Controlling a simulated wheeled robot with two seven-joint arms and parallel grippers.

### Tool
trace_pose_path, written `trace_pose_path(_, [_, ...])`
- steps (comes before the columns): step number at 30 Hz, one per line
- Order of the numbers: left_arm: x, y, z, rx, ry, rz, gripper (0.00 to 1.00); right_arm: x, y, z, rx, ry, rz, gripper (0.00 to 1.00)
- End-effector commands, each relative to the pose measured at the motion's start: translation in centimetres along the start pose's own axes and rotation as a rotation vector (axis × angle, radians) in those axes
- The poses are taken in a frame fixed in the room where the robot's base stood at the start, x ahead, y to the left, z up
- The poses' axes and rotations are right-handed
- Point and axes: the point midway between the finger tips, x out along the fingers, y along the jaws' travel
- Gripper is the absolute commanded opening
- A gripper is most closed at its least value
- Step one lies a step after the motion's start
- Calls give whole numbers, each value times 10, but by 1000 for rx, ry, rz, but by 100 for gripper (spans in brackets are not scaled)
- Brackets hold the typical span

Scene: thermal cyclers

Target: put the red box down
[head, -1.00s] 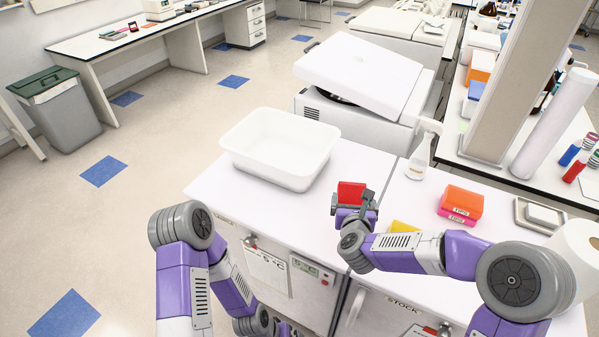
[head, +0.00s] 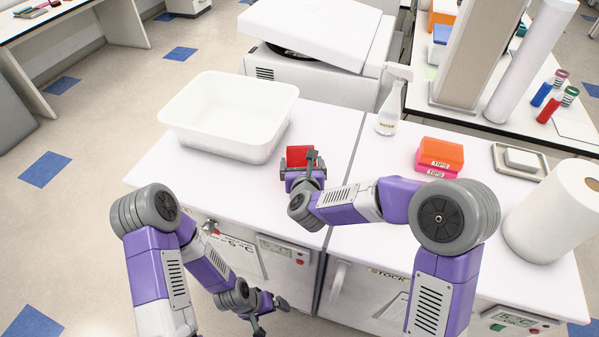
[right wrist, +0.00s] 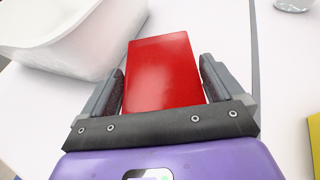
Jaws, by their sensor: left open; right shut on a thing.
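The red box (head: 299,156) is over the left white counter, just right of the white tub. My right gripper (head: 300,172) is shut on it, with one finger on each side. In the right wrist view the red box (right wrist: 160,72) sits between the two dark finger pads of the right gripper (right wrist: 163,88). I cannot tell whether its underside touches the counter. My left gripper (head: 266,308) is open and empty, low in front of the counter's front face.
A white tub (head: 228,125) stands left of the box. A spray bottle (head: 389,108), stacked orange and pink tip boxes (head: 439,155) and a paper roll (head: 555,215) stand to the right. A yellow object (right wrist: 314,140) shows at the wrist view's edge. Counter in front of the tub is clear.

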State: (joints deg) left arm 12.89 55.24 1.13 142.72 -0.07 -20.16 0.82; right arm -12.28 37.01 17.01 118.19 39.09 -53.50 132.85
Motion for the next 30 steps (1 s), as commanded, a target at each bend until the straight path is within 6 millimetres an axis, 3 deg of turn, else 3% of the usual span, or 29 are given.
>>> trace_pose_path(7, [10, -4, 0, 0, 0, 0, 100, 11, 0, -32, 0, 2, 1, 60])
trace_pose_path(20, [15, -6, -1, 0, 0, 0, 100, 13, 0, -36, 1, -1, 0, 60])
trace_pose_path(21, [14, -5, -1, 0, 0, 0, 100, 13, 0, -35, 1, 1, 0, 99])
trace_pose_path(30, [11, -4, -1, 0, 0, 0, 100, 12, 0, -33, 1, 1, 0, 100])
